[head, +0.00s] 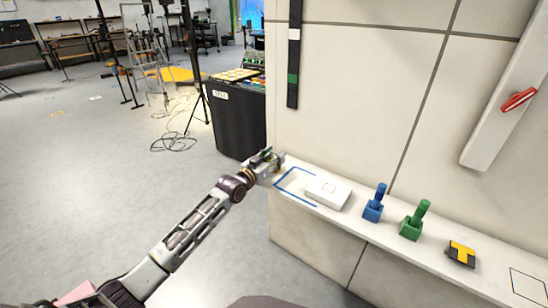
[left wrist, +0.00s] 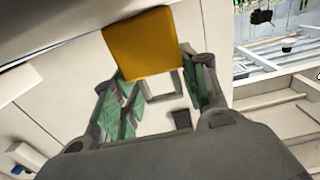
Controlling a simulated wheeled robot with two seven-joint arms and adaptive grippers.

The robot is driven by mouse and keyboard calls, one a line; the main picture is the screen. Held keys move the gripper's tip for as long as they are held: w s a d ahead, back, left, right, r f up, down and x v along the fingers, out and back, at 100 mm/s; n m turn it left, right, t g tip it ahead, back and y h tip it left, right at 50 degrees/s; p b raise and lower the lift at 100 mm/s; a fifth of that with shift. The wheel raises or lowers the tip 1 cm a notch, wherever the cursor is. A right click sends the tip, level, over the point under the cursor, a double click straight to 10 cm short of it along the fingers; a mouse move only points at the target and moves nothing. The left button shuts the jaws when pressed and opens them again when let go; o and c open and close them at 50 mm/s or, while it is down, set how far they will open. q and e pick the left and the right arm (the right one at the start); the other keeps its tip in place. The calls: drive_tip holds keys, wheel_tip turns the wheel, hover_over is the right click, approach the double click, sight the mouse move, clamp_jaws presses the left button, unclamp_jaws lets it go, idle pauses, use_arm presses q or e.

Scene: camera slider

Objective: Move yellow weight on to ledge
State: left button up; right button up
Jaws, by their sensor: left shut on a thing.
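The yellow weight (left wrist: 144,43) is a flat-faced yellow block in the left wrist view, at the tips of my left gripper's green-padded fingers. My left gripper (head: 270,163) is shut on it, at the left end of the white ledge (head: 298,198) in the head view. The weight cannot be made out clearly in the head view. The ledge runs along the wall and carries a blue outline (head: 280,184) near its left end. My right gripper is not in view.
On the ledge, left to right, are a white box (head: 328,190), a blue lever (head: 374,205), a green lever (head: 414,221), and a black and yellow block (head: 461,253). A dark case (head: 238,120) stands behind my left gripper. Floor at the left is open.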

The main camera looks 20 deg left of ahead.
sight(268, 161)
use_arm(q)
drive_tip(key=o, duration=1.2)
drive_tip(key=shift+o, duration=0.2)
drive_tip(key=shift+r, duration=0.1)
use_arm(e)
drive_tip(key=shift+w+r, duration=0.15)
use_arm(q)
drive_tip(key=shift+s, duration=0.15)
drive_tip(key=shift+s+a, duration=0.2)
drive_tip(key=shift+s, duration=0.2)
drive_tip(key=shift+p+v, duration=0.5)
drive_tip(key=shift+v, duration=1.75)
drive_tip(key=p+v, duration=0.1)
drive_tip(key=v, duration=0.5)
drive_tip(key=shift+s+p, duration=0.15)
drive_tip(key=shift+p, duration=0.25)
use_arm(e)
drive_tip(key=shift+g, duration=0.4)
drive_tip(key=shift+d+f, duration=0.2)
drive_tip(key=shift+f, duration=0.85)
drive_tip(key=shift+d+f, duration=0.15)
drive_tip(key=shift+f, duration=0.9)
